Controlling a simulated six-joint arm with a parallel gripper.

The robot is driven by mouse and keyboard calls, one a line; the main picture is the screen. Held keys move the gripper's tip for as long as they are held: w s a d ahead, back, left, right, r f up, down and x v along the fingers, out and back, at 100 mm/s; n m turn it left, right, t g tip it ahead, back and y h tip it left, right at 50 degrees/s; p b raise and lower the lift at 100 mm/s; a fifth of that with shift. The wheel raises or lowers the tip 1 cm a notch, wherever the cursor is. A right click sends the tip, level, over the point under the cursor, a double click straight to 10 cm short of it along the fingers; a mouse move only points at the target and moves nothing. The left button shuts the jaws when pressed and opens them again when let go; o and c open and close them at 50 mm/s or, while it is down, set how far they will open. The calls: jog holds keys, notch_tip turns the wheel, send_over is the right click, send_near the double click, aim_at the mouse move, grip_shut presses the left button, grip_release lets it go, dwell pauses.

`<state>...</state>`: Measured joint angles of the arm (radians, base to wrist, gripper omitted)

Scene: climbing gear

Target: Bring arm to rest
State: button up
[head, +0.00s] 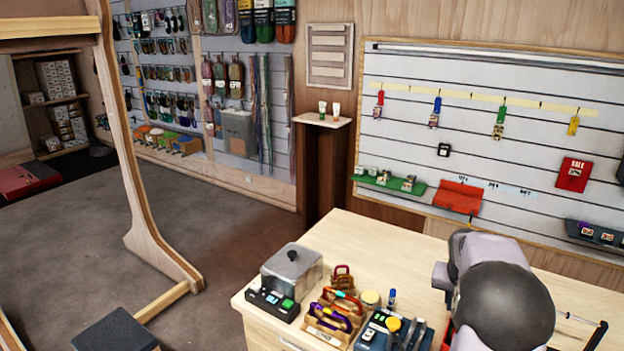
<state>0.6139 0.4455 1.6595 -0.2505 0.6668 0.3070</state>
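My arm shows at the lower right in the head view as a grey link and a dark rounded joint, above the right part of the wooden counter (375,240). My gripper is not visible, so I cannot see whether it is open, shut or holding anything. The arm hides part of the counter behind it.
On the counter stand a grey lidded box (291,268), a black device with lit buttons (272,303), and a wooden rack (330,325) with coloured carabiners. A thin dark rod lies right of my arm. The counter's back middle is clear. A slatted wall panel (480,140) rises behind.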

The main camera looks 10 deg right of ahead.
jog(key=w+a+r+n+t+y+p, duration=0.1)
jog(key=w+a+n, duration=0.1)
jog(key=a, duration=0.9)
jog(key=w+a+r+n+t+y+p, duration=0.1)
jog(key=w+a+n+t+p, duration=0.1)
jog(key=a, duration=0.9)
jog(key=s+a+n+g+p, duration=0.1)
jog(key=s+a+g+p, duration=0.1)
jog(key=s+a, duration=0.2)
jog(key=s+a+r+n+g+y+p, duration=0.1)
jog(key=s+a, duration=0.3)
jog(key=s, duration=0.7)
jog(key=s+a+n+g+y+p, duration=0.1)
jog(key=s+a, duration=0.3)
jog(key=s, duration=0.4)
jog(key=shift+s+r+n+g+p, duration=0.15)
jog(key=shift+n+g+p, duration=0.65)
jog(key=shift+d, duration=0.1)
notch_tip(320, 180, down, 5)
jog(key=b, duration=0.5)
